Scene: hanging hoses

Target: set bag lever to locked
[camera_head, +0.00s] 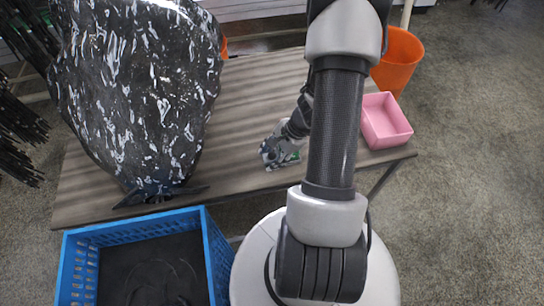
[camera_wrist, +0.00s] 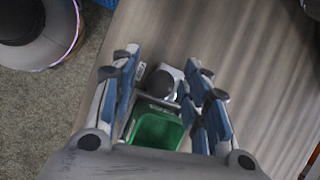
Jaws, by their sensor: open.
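A large black bag-like body with white flecks (camera_head: 140,90) stands upright at the left of the grey-brown table (camera_head: 240,90), on dark splayed feet. I cannot make out a lever on it. My gripper (camera_head: 278,150) is low over the table's front, well to the right of the bag. A small green part (camera_head: 293,158) shows at its fingers. In the wrist view, my gripper (camera_wrist: 163,80) is open. Between its fingers are a rounded dark-grey knob (camera_wrist: 160,83) and a green square recess (camera_wrist: 156,130). Whether the fingers touch them, I cannot tell.
A blue crate (camera_head: 213,250) with a dark inside stands in front of the table at left. A pink box (camera_head: 386,120) sits at the table's right end, with an orange bin (camera_head: 400,60) behind it. The table's middle is clear.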

